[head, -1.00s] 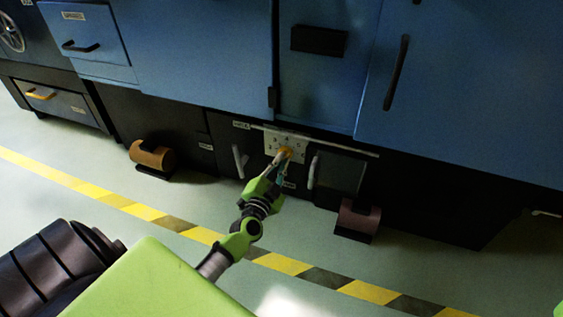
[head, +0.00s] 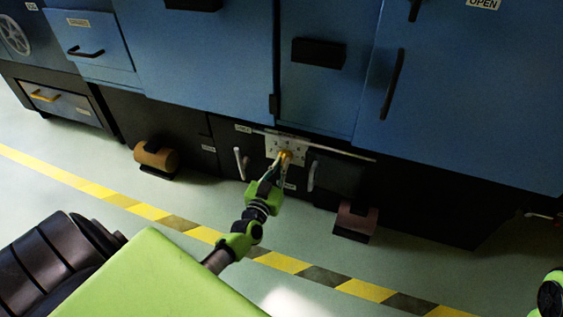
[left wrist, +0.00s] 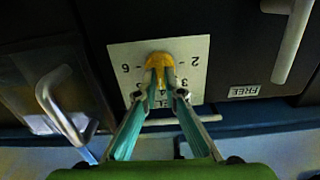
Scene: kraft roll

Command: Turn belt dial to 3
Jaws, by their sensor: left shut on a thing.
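The belt dial is a yellow knob (head: 285,156) on a pale square plate (head: 272,146) low on the dark front of the machine. In the left wrist view the knob (left wrist: 161,66) sits in the middle of the plate (left wrist: 118,54), with 6 and 5 printed on the left and 2 and 3 on the right. My left gripper (head: 283,164) is shut on the knob, its fingertips gripping its sides. The fingers hide part of the plate and its lettering. I cannot tell which number the knob points at.
A grey handle (head: 240,163) and another handle (head: 313,175) flank the dial. A thin rail (head: 335,149) runs above. A brown roll (head: 155,155) and a reddish pedal-like block (head: 356,220) stick out near the floor. The floor behind the yellow-black stripe is clear.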

